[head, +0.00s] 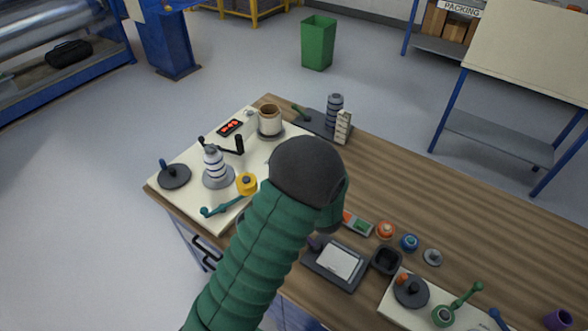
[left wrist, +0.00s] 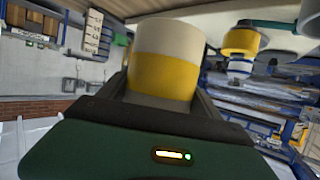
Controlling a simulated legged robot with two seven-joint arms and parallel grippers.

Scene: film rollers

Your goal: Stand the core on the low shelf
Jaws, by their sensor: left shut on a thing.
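My left gripper (left wrist: 163,95) is shut on a cylinder, white with a wide yellow band, which I take to be the core (left wrist: 165,68). The core sits between the two dark fingers in the left wrist view. In the head view my green arm comes up from the bottom over the wooden bench, and its dark wrist hides the fingers and the core. A low grey shelf (head: 500,140) shows under the blue-legged table at the right; I cannot tell whether it is the task's shelf. My right gripper is not in view.
A scale (head: 338,264) and several small parts lie to the right. A green bin (head: 318,43) stands on open floor beyond.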

